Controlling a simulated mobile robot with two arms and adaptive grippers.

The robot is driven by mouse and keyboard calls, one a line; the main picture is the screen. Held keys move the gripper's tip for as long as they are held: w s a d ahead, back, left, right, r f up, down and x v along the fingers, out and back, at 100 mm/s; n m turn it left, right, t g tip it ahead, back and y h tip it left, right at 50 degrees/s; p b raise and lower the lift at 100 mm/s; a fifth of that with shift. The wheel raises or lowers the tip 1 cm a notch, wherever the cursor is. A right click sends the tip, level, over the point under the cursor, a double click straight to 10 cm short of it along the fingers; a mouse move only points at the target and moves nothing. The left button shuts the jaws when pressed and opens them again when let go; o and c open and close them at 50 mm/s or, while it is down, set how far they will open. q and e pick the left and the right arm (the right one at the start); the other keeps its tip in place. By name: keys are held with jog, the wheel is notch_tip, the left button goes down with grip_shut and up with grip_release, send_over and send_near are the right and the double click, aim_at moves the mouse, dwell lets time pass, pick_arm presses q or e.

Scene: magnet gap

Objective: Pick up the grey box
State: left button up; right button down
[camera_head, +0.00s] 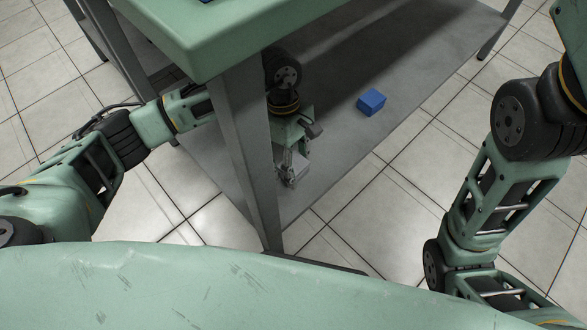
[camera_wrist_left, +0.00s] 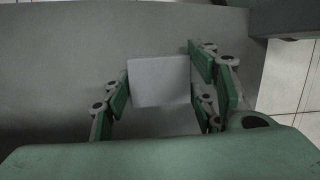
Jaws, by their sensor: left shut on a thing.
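The grey box (camera_wrist_left: 160,82) sits between the fingers of my left gripper in the left wrist view. My left gripper (camera_wrist_left: 163,95) is shut on it, with green finger pads on its left and right sides. In the head view my left gripper (camera_head: 291,172) is low over the grey lower shelf (camera_head: 335,135), beside the table leg, and the grey box (camera_head: 296,168) shows small at its fingertips. I cannot tell whether the box touches the shelf. My right arm shows at the right of the head view, but its gripper is out of view.
A blue box (camera_head: 371,102) lies on the shelf to the right of my left gripper. A grey table leg (camera_head: 246,150) stands close in front of my left arm, and the green tabletop (camera_head: 225,45) is above. The shelf between is bare.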

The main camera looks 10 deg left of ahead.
pick_arm(q)
jog(key=shift+c, duration=0.9)
